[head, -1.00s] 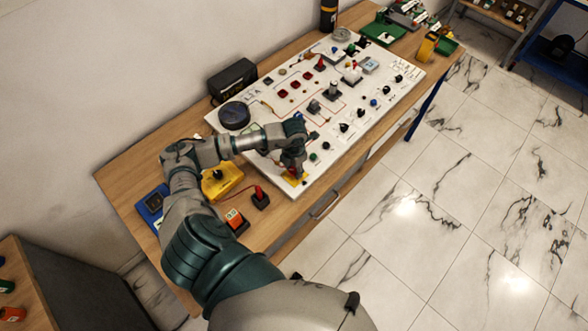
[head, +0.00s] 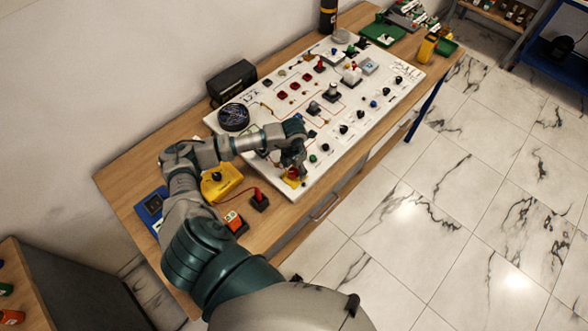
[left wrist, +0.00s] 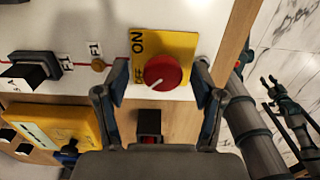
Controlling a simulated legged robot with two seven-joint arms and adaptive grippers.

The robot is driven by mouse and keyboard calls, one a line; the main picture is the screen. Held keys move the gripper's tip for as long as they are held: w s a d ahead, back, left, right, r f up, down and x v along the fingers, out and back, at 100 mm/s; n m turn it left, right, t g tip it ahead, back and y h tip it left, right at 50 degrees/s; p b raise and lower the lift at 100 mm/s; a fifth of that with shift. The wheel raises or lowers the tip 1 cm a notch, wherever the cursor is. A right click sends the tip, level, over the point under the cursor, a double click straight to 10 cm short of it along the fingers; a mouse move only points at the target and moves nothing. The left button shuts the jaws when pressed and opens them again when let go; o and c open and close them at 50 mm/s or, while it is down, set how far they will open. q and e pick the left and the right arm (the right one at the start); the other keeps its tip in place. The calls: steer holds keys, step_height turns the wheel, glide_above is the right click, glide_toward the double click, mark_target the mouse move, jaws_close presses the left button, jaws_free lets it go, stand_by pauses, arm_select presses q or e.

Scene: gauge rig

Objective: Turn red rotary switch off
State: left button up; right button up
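The red rotary switch (left wrist: 162,72) is a round red knob on a yellow plate (left wrist: 178,44) marked ON and OFF, at the near corner of the white panel. In the head view the yellow plate (head: 291,182) shows under my gripper, and the knob is mostly hidden. My left gripper (left wrist: 160,76) is open, with one finger on each side of the knob. Gaps show between the fingers and the knob in the left wrist view. My left gripper also shows in the head view (head: 293,171), pointing down. A dark, small gripper-like part of mine (left wrist: 272,84) is at the right of the wrist view.
The white panel (head: 340,140) carries several knobs, buttons and a round gauge (head: 234,117). A yellow box (head: 220,180), a small black block with a red top (head: 259,200) and an orange-topped block (head: 234,220) stand close by on the wooden table (head: 125,185). Open floor lies to the right.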

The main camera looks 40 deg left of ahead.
mark_target(294, 170)
arm_select(q)
step_height(294, 170, up, 12)
steer(key=shift+f, duration=0.15)
stand_by(0.5)
stand_by(0.4)
